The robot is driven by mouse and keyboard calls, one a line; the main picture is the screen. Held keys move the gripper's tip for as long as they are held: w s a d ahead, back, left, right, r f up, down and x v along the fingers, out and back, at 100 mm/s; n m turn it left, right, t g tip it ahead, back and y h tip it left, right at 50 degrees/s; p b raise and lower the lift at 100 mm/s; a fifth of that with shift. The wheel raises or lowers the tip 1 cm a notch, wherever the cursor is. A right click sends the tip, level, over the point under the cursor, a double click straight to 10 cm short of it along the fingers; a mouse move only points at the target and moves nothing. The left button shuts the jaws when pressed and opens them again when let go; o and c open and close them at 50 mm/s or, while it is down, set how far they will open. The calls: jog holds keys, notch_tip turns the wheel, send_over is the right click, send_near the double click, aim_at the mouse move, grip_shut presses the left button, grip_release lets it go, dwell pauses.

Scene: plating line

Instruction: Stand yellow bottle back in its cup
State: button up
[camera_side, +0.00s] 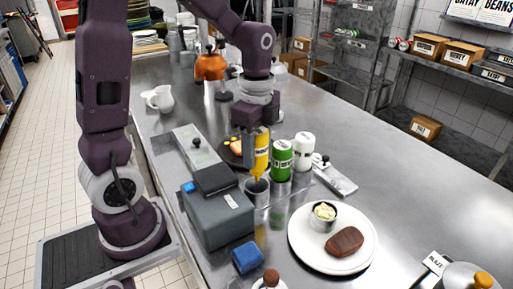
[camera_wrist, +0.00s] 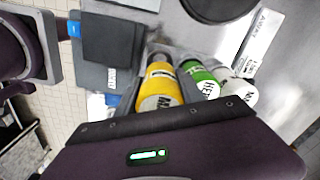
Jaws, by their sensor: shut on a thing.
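The yellow bottle (camera_side: 262,157) is upside down, nozzle pointing down, in my gripper (camera_side: 254,150), which is shut on it. Its nozzle is right at the mouth of a small metal cup (camera_side: 257,191); I cannot tell how far it reaches inside. In the wrist view the yellow bottle (camera_wrist: 160,88) lies between my fingers, its labelled end towards the camera. One finger shows along its left side in the side view; the other is mostly hidden.
A green bottle (camera_side: 281,160) and a white bottle (camera_side: 303,147) stand close to the right of the yellow one. A grey box-shaped machine (camera_side: 220,215) is just left of the cup. A white plate (camera_side: 305,255) with food lies in front.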

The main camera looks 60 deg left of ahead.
aim_at(256, 171)
jog(key=shift+f, duration=0.1)
dwell(0.3)
jog(key=shift+f, duration=1.1)
jog(key=shift+f, duration=0.1)
jog(key=shift+f, duration=0.9)
jog(key=shift+f, duration=0.8)
jog(key=o, duration=1.3)
